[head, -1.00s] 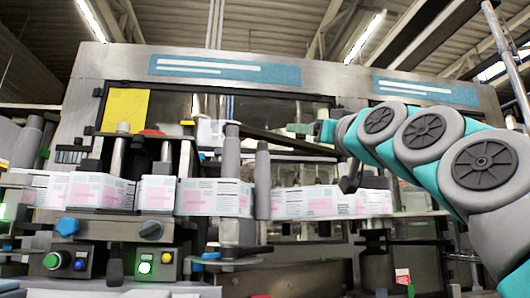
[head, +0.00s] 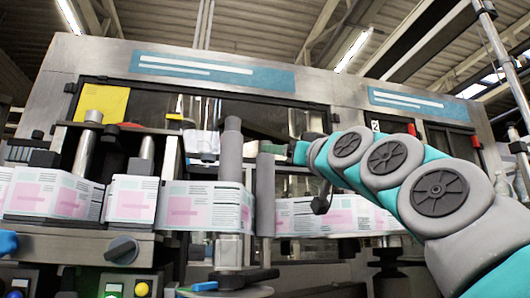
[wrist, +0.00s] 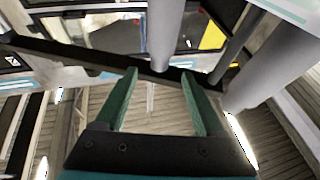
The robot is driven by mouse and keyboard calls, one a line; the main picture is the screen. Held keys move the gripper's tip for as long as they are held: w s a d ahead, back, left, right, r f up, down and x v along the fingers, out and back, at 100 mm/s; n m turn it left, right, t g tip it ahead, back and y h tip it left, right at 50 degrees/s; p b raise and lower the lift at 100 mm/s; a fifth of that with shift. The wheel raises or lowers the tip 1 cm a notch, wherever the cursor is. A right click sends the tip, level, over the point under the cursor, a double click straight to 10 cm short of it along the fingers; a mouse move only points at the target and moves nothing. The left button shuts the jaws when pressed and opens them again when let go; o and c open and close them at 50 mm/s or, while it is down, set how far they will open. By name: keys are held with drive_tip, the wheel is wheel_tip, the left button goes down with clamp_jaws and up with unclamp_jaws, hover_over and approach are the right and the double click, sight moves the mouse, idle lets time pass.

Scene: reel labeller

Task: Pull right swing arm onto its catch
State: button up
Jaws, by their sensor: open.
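My gripper (wrist: 158,76) is open, with its two green fingers apart in the wrist view. A dark flat bar (wrist: 90,57), which looks like the swing arm, crosses the picture just beyond the fingertips. A grey roller (wrist: 165,35) stands at this bar, in line with the gap between the fingers. I cannot tell whether the fingers touch the bar or whether it lies between them. I cannot make out the catch.
Two upright grey rollers (head: 264,195) stand left of my wrist in the head view. A printed label web (head: 205,207) runs across the machine front. A control box with a green button (head: 112,290) is at lower left. A thick grey cylinder (wrist: 275,65) is close on the wrist view's right.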

drive_tip(key=shift+p+x, duration=1.25)
drive_tip(key=shift+x, duration=2.25)
clamp_jaws()
